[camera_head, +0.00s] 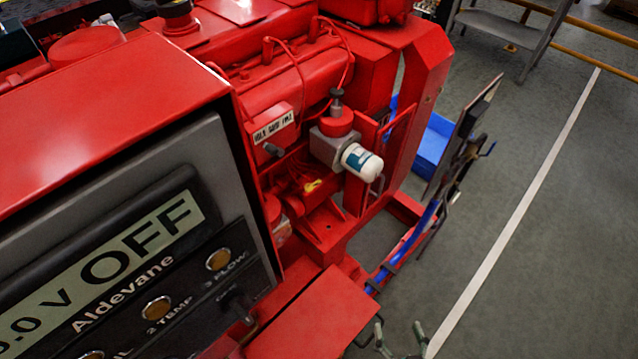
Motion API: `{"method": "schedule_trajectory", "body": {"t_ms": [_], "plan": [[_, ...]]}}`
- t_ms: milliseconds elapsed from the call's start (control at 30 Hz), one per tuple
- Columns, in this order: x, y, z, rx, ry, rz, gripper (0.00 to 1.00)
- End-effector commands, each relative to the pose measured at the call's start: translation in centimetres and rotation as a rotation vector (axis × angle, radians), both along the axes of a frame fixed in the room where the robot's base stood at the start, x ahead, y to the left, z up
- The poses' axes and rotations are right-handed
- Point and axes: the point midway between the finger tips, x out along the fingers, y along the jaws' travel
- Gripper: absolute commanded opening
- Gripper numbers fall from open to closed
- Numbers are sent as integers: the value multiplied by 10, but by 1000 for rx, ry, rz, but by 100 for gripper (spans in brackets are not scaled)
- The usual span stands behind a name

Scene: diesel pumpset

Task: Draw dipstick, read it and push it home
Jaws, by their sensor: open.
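A small yellow piece (312,186), which looks like the dipstick's handle, sits low on the side of the red engine (275,85), below and left of a white filter canister (362,162). The stick itself is not visible. My gripper (400,341) shows only in part at the bottom edge. Its two grey-green fingertips stand apart with nothing seen between them. It is well below and right of the yellow piece, clear of the engine. The rest of the gripper is out of frame.
A red control panel (120,75) reading "OFF" fills the left. A red ledge (315,318) lies between panel and gripper. A red upright guard (425,95) and a dark board (462,138) stand right of the engine. The floor with a white line (530,200) is open.

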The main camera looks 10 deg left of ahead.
Motion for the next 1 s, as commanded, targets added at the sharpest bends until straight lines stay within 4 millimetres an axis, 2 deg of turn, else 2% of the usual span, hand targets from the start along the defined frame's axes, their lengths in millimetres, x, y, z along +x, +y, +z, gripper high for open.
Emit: {"method": "schedule_trajectory", "body": {"t_ms": [33,200,467,667,800,1000], "plan": [[17,5,-1,5,0,21,79],[62,25,-6,15,17,105,79],[131,60,5,25,26,262,79],[180,89,27,21,15,402,79],[212,109,49,13,-2,508,79],[246,135,83,-3,-31,651,79]]}}
